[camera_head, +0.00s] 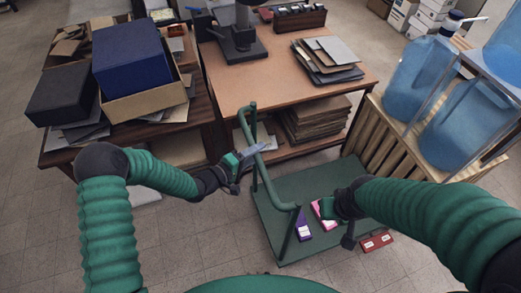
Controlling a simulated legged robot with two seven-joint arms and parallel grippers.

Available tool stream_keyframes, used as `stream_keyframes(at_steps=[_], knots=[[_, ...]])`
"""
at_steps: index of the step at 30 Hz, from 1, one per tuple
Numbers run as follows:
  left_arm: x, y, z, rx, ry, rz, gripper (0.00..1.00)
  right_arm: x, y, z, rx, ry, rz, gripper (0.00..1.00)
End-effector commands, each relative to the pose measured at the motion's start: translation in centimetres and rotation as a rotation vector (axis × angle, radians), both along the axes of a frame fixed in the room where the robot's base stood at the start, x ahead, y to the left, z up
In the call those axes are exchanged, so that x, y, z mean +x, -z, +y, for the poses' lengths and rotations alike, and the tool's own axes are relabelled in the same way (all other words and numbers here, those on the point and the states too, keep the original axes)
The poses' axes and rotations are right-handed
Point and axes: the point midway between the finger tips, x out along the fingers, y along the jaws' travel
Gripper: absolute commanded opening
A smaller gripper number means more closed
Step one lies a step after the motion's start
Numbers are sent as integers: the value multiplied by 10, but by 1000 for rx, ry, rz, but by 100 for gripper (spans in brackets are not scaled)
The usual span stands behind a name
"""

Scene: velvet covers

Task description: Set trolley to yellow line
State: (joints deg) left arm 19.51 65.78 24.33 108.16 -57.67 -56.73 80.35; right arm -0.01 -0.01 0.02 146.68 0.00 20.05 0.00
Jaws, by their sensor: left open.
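The trolley (273,228) is a flat green platform with a green tubular handle (262,178) along its left side. My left gripper (251,157) is open at the handle, by its upper part; I cannot tell whether it touches the tube. My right gripper (328,209) is over the trolley's platform, to the right of the handle; its fingers are too unclear to tell open from shut. A purple box (303,225) and a pink box (322,214) show on the platform, the pink one partly hidden by my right gripper. No yellow line shows.
A wooden table (270,75) stands behind the trolley, and a desk with a blue box (131,58) stands to the left. A rack with blue water bottles (459,130) stands close on the right. A red object (376,242) lies by the platform's right edge. Tiled floor is clear at front left.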

Motion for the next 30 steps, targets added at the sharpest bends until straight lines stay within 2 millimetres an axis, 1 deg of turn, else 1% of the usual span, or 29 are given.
stream_keyframes(at_steps=[1, 5, 12, 13, 23, 30], knots=[[4, 1, -6, 0, 2, -1, 45, 0, 0, 0, 0, 0, 0, 0], [12, 3, -16, 1, 1, -1, 45, 0, -1, 0, 0, 0, 0, 0], [13, 3, -15, 0, 0, 0, 45, 0, -1, 0, 0, 1, 0, 0], [13, 3, -15, 0, 0, 0, 44, 0, -1, 0, 0, 1, 0, 0], [13, 4, -14, 1, -1, 0, 0, 0, 0, 0, 0, 0, 0, 0], [13, 5, -14, 2, -1, 2, 0, 0, 0, 0, 0, 1, 0, 0]])
